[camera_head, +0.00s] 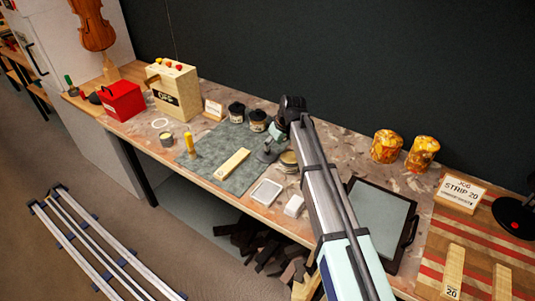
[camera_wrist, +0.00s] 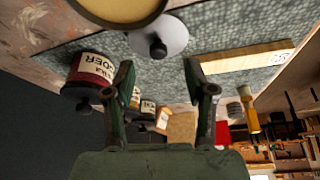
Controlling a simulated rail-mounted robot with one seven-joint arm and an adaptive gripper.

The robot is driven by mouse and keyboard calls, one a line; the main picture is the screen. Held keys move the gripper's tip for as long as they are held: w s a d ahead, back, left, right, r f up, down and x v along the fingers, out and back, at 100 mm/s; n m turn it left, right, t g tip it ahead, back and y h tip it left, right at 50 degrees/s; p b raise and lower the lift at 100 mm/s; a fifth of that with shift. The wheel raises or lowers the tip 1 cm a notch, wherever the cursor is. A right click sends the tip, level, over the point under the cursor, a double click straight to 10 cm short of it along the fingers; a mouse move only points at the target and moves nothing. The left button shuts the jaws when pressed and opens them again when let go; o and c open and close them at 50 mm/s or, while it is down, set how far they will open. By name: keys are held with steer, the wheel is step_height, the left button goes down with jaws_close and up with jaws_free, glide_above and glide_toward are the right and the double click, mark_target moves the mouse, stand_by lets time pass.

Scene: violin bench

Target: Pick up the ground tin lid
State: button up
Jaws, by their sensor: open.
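A pale round lid (camera_wrist: 174,38) with a dark knob lies on the grey-green mat (camera_wrist: 50,70) in the wrist view, just beyond my fingertips. I take it for the ground tin lid.
Two dark labelled jars (camera_head: 236,112) (camera_head: 258,120) stand behind the gripper. A pale wooden strip (camera_head: 231,163) lies on the mat to the left. A white tray (camera_head: 266,192) and white block (camera_head: 294,205) lie in front. Amber jars (camera_head: 386,146) stand to the right.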

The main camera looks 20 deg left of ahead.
mark_target(271, 155)
steer(key=shift+w+p+x, duration=0.15)
steer(key=shift+p+x, duration=0.3)
steer(key=shift+x, duration=1.25)
steer(key=shift+w+p+x, duration=0.1)
steer(key=shift+p+x, duration=0.3)
steer(key=shift+x, duration=1.3)
steer(key=shift+a+r, duration=0.15)
steer(key=c, duration=1)
